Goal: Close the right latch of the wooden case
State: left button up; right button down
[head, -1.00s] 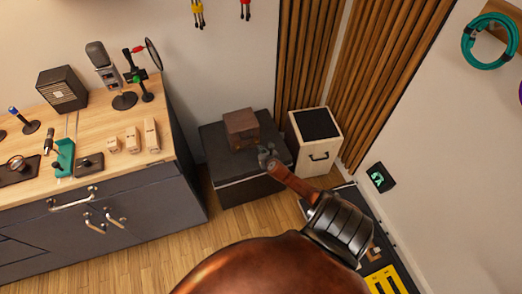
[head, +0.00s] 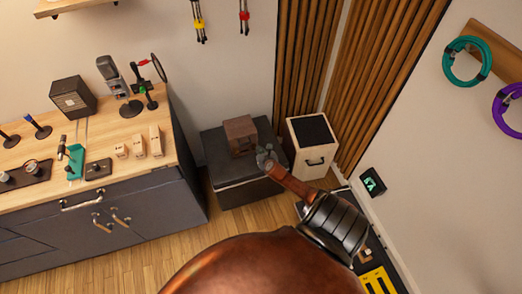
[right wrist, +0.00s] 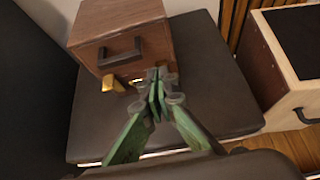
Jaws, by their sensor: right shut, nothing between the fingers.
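The brown wooden case (head: 240,136) sits on a dark padded box in the head view. In the right wrist view the case (right wrist: 150,38) shows its front with a dark handle (right wrist: 119,51). A brass latch (right wrist: 112,84) sticks out below the handle at the left. Another small brass piece, seemingly the right latch (right wrist: 136,80), shows at the front's lower edge, partly hidden by my fingertips. My right gripper (head: 266,158) is shut and empty just in front of the case's lower right front; it also shows in the right wrist view (right wrist: 156,84). Contact cannot be told. My left gripper is out of view.
The dark padded box (head: 245,192) has bare top around the case. A pale speaker-like box with a dark top (head: 313,145) stands close on the right. A wooden-topped cabinet (head: 100,150) with microphones stands left. Wooden slats line the corner behind.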

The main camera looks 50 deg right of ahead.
jog(key=shift+s+a+r+p, duration=0.1)
jog(key=shift+r+p, duration=0.25)
jog(key=shift+r, duration=0.2)
jog(key=shift+s+a+r+p, duration=0.1)
jog(key=shift+r+p, duration=0.25)
jog(key=shift+r, duration=0.2)
jog(key=s+a+f+m+g+y, duration=0.1)
jog(key=s+a+f+m+g, duration=0.1)
jog(key=s+a+f+m, duration=0.45)
jog(key=s+a+f+m+g+y, duration=0.15)
jog(key=s+f+m, duration=0.25)
jog(key=s+f, duration=0.55)
jog(key=s+a+f+m+g, duration=0.2)
jog(key=s+a+f+m, duration=0.3)
jog(key=s, duration=0.5)
jog(key=s+a+f+m+g+y, duration=0.1)
jog(key=s+a+f+m, duration=0.2)
jog(key=s, duration=0.5)
jog(key=s+a+f+m+g+y, duration=0.1)
jog(key=s+a+f+m, duration=0.2)
jog(key=s+a+m, duration=0.2)
jog(key=s+a+f+m+g+y, duration=0.1)
jog(key=s+a+f+m, duration=0.3)
jog(key=s+a, duration=0.4)
jog(key=s, duration=0.3)
jog(key=shift+s+m, duration=0.15)
jog(key=shift+m, duration=0.2)
jog(key=shift+a+f+y, duration=0.1)
jog(key=shift+y, duration=0.15)
